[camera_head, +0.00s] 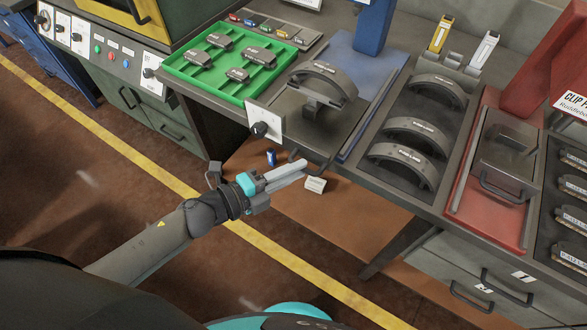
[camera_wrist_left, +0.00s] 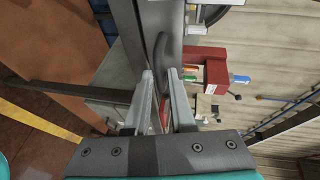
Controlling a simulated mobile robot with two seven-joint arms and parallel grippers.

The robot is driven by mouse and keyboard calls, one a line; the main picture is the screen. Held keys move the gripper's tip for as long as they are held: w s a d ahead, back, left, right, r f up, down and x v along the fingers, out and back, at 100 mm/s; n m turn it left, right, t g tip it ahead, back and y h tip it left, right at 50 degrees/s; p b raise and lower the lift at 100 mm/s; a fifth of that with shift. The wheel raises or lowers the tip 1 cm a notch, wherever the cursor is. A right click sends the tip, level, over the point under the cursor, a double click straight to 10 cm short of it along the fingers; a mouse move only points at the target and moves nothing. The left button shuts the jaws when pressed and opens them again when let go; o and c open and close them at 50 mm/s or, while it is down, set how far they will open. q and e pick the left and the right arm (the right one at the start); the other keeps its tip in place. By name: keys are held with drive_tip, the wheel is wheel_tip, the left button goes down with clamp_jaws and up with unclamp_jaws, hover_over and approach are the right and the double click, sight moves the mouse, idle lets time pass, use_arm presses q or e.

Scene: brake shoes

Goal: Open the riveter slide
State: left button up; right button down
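The riveter slide (camera_head: 292,117) is a dark grey plate on the blue riveter base (camera_head: 362,75), with a curved brake shoe (camera_head: 325,83) on it. Its dark handle (camera_head: 295,158) is at the front edge, by the tips of my left gripper (camera_head: 303,167). In the left wrist view, the fingers of the left gripper (camera_wrist_left: 161,75) are apart, with a dark curved bar (camera_wrist_left: 163,48), apparently the handle, in line with the gap. I cannot tell whether they touch it. My right gripper is not in view.
A white panel with a black knob (camera_head: 265,127) stands left of the slide. A green tray (camera_head: 180,69) holds brake parts. Brake shoes (camera_head: 404,158) and a red machine (camera_head: 490,225) stand right.

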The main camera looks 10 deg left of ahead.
use_arm(q)
drive_tip(key=shift+s, duration=0.1)
idle(0.4)
drive_tip(key=v, duration=1.5)
drive_tip(key=shift+a+r, duration=0.1)
drive_tip(key=s+a+f+n+y, duration=0.1)
drive_tip(key=a+f+n+y, duration=0.2)
drive_tip(key=f+n, duration=0.35)
drive_tip(key=s+a+f+n+g+y, duration=0.1)
drive_tip(key=a+f+n+y, duration=0.2)
drive_tip(key=f, duration=0.6)
drive_tip(key=s+a+f+n+y, duration=0.1)
drive_tip(key=a+f+n+y, duration=0.25)
drive_tip(key=f, duration=0.45)
drive_tip(key=s+d+f+n+g, duration=0.3)
drive_tip(key=s+f, duration=0.3)
drive_tip(key=s+d+f+n+g+y+b, duration=0.1)
drive_tip(key=s+d+f+n+g, duration=0.2)
drive_tip(key=s+f, duration=0.2)
drive_tip(key=s+d+f+n+g, duration=0.2)
drive_tip(key=s+f+n+g, duration=0.1)
drive_tip(key=s+f, duration=0.3)
drive_tip(key=shift+s+d+f+n+g+b, duration=0.2)
drive_tip(key=shift+s+n, duration=0.1)
drive_tip(key=shift+s, duration=0.25)
drive_tip(key=shift+s+d+f+n+g+b, duration=0.1)
drive_tip(key=shift+s+d+f+n+b, duration=0.15)
drive_tip(key=shift+s, duration=0.25)
drive_tip(key=shift+r, duration=0.1)
